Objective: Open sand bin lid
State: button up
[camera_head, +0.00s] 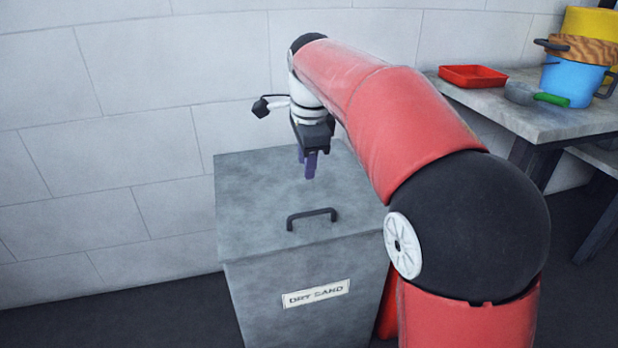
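The sand bin (305,305) is a grey box with a label reading "DRY SAND" on its front. Its lid (250,190) lies flat and closed on top. A dark bar handle (312,215) stands near the lid's front edge. My gripper (308,173) points down above the back part of the lid, behind the handle and apart from it. Its purple fingers hold nothing that I can see. The gap between the fingertips is too small to judge. My red arm hides the right part of the lid.
A grey table (540,118) stands at the right with a red tray (473,76), a blue pot (573,80) and a green-handled pan (535,95). A pale block wall (100,130) rises behind the bin. Dark floor is free at the left front.

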jog(key=shift+s+f, duration=0.15)
jog(key=shift+f, duration=0.15)
